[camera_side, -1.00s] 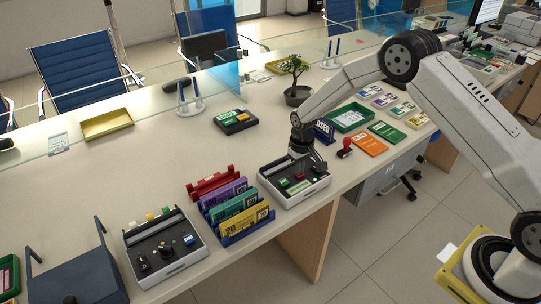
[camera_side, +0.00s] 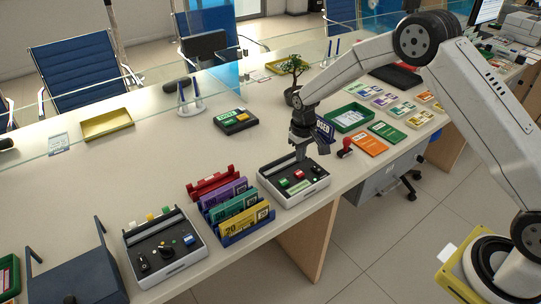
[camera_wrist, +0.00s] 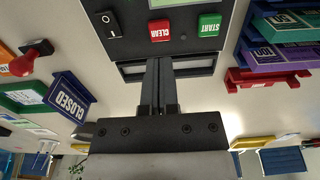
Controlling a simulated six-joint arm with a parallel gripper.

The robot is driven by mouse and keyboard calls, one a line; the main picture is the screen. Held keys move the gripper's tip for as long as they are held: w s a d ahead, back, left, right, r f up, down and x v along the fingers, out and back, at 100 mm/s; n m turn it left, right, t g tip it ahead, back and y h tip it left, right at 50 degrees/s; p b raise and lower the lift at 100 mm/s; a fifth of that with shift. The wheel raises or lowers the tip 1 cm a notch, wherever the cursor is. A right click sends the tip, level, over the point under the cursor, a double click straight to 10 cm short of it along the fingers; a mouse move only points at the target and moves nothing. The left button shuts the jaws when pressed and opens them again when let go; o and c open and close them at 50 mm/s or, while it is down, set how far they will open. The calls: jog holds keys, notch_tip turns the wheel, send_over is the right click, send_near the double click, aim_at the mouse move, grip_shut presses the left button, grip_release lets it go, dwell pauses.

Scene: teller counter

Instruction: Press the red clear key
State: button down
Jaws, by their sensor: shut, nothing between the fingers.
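The red clear key (camera_side: 298,174) sits on the black top of a white-framed machine (camera_side: 309,189) at the counter's front edge. In the wrist view the red clear key (camera_wrist: 160,31) lies just beyond my fingertips, in line with them. A green start key (camera_wrist: 209,25) is to its right and a black rocker switch (camera_wrist: 107,23) to its left. My gripper (camera_side: 300,157) is shut and empty, pointing down over the machine's back part. It also shows in the wrist view (camera_wrist: 160,62), apart from the red key, which is uncovered.
Racks of coloured note bundles (camera_side: 236,207) stand close to the machine's left. A red-handled stamp (camera_side: 345,147) and a blue closed sign (camera_wrist: 70,94) are close on the other side. A potted plant (camera_side: 295,72) stands behind. Open counter lies towards the back left.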

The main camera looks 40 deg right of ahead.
aim_at(300, 174)
notch_tip(300, 174, up, 3)
jog(key=shift+r, duration=0.2)
dwell(0.4)
jog(key=shift+s+r, duration=0.1)
jog(key=s+r+t, duration=0.1)
jog(key=s+r, duration=0.3)
jog(key=s, duration=0.8)
jog(key=s+r+t, duration=0.1)
jog(key=s+r, duration=0.2)
jog(key=s, duration=0.9)
jog(key=shift+s+a+r+t, duration=0.2)
jog(key=shift+a+r+t, duration=0.1)
jog(key=shift+a+r, duration=0.05)
